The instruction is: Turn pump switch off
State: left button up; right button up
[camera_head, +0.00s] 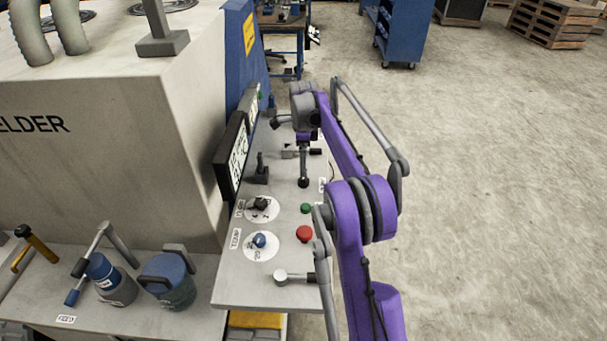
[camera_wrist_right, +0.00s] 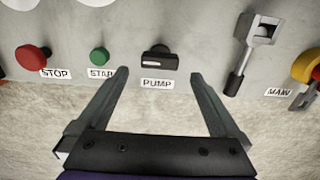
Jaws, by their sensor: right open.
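The pump switch (camera_wrist_right: 160,58) is a small black knob with a pale mark, above a white PUMP label (camera_wrist_right: 157,84) in the right wrist view. My right gripper (camera_wrist_right: 160,76) is open and empty. Its two fingertips lie on either side of the switch in the picture, and no contact shows. In the head view my purple right arm reaches along the right side of the control panel (camera_head: 233,291). I cannot clearly tell the switch there. My left gripper is not in view.
The red STOP button (camera_wrist_right: 33,57) and green START button (camera_wrist_right: 99,56) are left of the switch. A grey lever with a black handle (camera_wrist_right: 234,82) is to its right. Blue containers (camera_head: 168,283) stand left of the panel. Open floor (camera_head: 500,200) lies right.

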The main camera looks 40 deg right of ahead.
notch_tip(320, 180, down, 6)
dwell(0.4)
jog(key=c, duration=1.3)
